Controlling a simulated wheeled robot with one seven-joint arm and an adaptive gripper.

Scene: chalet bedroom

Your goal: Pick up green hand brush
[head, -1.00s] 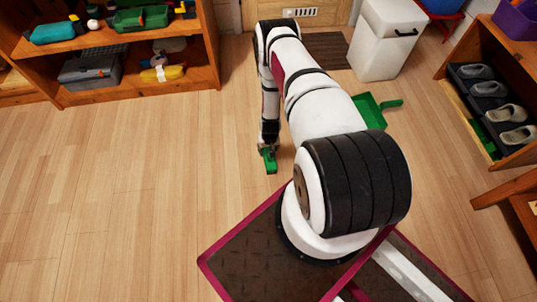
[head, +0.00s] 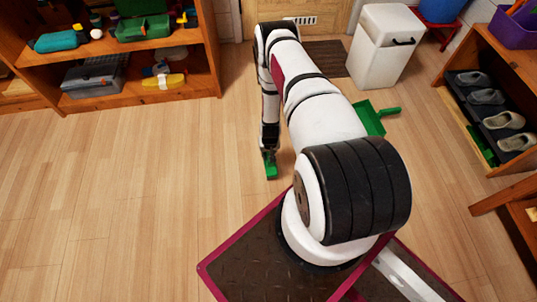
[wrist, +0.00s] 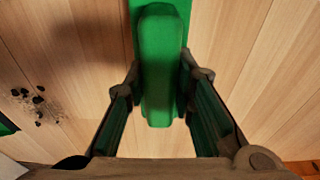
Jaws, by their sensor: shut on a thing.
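The green hand brush (head: 270,168) shows at the end of my lowered arm, left of the middle in the head view. My gripper (head: 268,150) points down over it and hides part of it. In the wrist view the brush (wrist: 160,60) runs lengthwise from the top edge to between the two fingers. My gripper (wrist: 163,78) is shut on it, with one finger against each side. A soft shadow lies on the floor to the left. I cannot tell whether the brush is clear of the floor.
A green dustpan (head: 369,117) lies on the floor right of my arm. Dark crumbs (wrist: 38,100) lie left of the brush. A white bin (head: 380,50) stands at the back. Wooden shelves (head: 210,60) and a shoe rack (head: 470,115) flank the open floor.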

